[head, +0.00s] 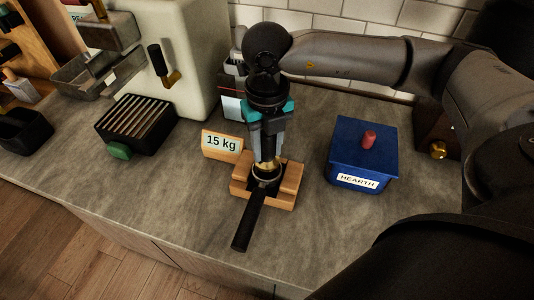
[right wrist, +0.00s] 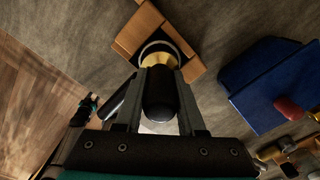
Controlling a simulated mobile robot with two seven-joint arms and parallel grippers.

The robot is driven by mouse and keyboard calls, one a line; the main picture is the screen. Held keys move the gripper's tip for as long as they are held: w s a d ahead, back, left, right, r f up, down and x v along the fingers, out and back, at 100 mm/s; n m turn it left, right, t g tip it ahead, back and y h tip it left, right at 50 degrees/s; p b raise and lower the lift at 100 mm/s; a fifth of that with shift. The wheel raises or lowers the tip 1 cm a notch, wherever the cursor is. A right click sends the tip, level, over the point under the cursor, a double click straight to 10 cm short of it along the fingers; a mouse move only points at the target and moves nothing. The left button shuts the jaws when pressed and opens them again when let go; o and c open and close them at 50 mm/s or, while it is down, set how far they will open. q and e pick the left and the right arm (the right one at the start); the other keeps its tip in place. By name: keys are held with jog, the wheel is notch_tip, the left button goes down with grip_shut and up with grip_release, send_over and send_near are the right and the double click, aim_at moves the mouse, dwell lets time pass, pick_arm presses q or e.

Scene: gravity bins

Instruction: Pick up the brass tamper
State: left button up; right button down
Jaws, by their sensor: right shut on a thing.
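My right gripper (head: 267,150) points down over a wooden stand (head: 290,182) and is shut on the brass tamper (head: 264,166). In the right wrist view the tamper's dark rounded handle (right wrist: 160,98) sits between the two fingers, with its brass part (right wrist: 160,57) beyond them. The brass end is at the metal rim of a portafilter basket in the stand; how deep it sits is hidden. The portafilter's black handle (head: 250,216) sticks out toward the counter's front edge.
A "15 kg" sign (head: 222,145) stands just left of the stand. A blue "HEARTH" box (head: 361,155) with a red knob is to the right. A cream machine (head: 185,60) and a slatted black tray (head: 136,125) are at left. The front counter is clear.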

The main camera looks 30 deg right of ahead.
notch_tip(320, 180, up, 17)
jog(key=p, duration=0.1)
jog(key=shift+f, duration=0.15)
jog(key=c, duration=1.1)
grip_release()
grip_shut()
jog(key=shift+r+p, duration=0.5)
jog(key=shift+p, duration=0.1)
